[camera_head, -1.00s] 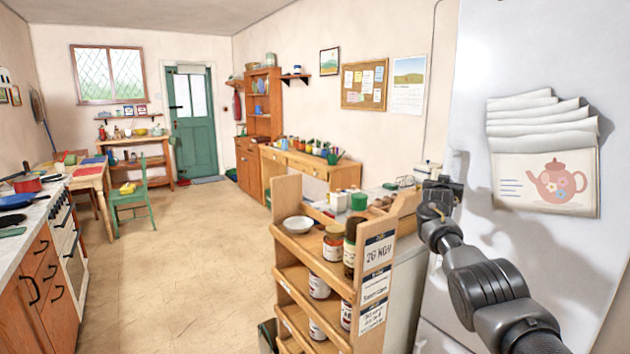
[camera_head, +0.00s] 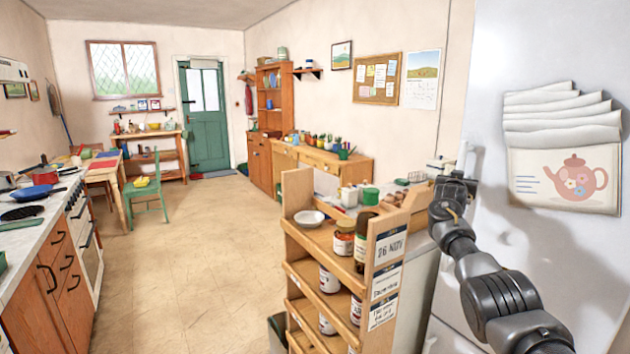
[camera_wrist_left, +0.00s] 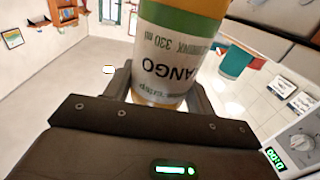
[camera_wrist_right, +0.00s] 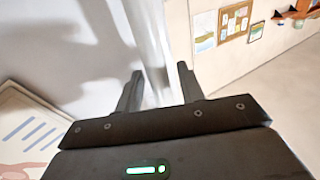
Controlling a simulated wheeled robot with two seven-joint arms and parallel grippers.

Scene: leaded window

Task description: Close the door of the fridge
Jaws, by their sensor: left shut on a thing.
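The fridge door (camera_head: 540,45) is a pale upright panel at the right of the head view, with a teapot picture under layered papers on it. Its light vertical handle (camera_wrist_right: 150,50) shows in the right wrist view. My right gripper (camera_wrist_right: 158,80) has its fingers apart, one on either side of the handle's line; I cannot tell whether they touch it. In the head view my right gripper (camera_head: 455,188) is at the door's left edge.
A wooden shelf rack (camera_head: 340,265) with jars and a bowl stands left of the fridge, close to my right arm. A stove and counter (camera_head: 45,255) line the left side. The floor (camera_head: 190,270) between is clear.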

